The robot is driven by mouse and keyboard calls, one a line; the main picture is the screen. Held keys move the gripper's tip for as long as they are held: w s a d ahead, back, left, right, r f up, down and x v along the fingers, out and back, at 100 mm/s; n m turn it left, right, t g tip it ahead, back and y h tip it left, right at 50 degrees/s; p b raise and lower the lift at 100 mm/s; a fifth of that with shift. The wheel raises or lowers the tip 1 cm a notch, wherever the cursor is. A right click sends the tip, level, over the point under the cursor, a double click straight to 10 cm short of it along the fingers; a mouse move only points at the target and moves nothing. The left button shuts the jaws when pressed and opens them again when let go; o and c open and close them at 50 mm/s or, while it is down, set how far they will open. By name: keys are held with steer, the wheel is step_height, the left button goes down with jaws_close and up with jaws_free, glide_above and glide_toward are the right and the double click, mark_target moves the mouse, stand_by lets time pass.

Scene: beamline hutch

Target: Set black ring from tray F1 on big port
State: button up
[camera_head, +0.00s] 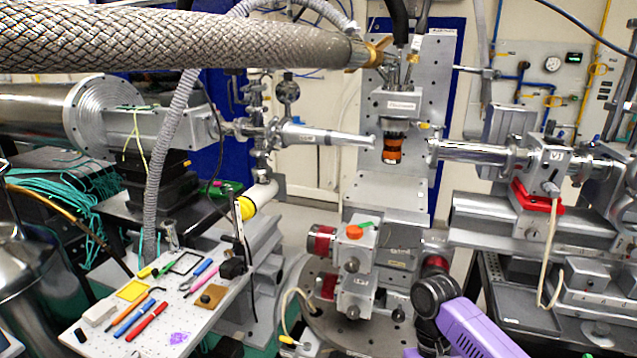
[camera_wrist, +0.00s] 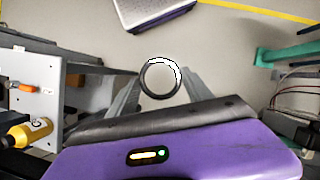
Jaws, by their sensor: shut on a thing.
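In the wrist view my gripper (camera_wrist: 161,77) is shut on a black ring (camera_wrist: 144,84). The ring is seen nearly face-on between the two grey fingers, with bright white along its upper right edge. It is held in the air, with plain floor showing around and through it. In the head view my purple arm is at the lower right, and the fingers and ring cannot be made out. I cannot tell which fitting is the big port, and no readable F1 tray label shows.
In the head view a white perforated board (camera_head: 100,329) with several tools is at the lower left. A round metal base (camera_head: 350,334) stands beside my arm. In the wrist view a yellow bottle (camera_wrist: 28,134) is at left and a teal frame (camera_wrist: 288,55) at right.

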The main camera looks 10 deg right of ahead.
steer(key=s+a+f+n, duration=0.1)
steer(key=s+a, duration=0.1)
steer(key=a, duration=0.3)
steer(key=s+a+f, duration=0.1)
steer(key=a+f, duration=0.1)
steer(key=a, duration=0.3)
steer(key=shift+s+a+f+n+h, duration=0.2)
steer(key=shift+s+a+n+h, duration=0.15)
steer(key=shift+a+n+h, duration=0.05)
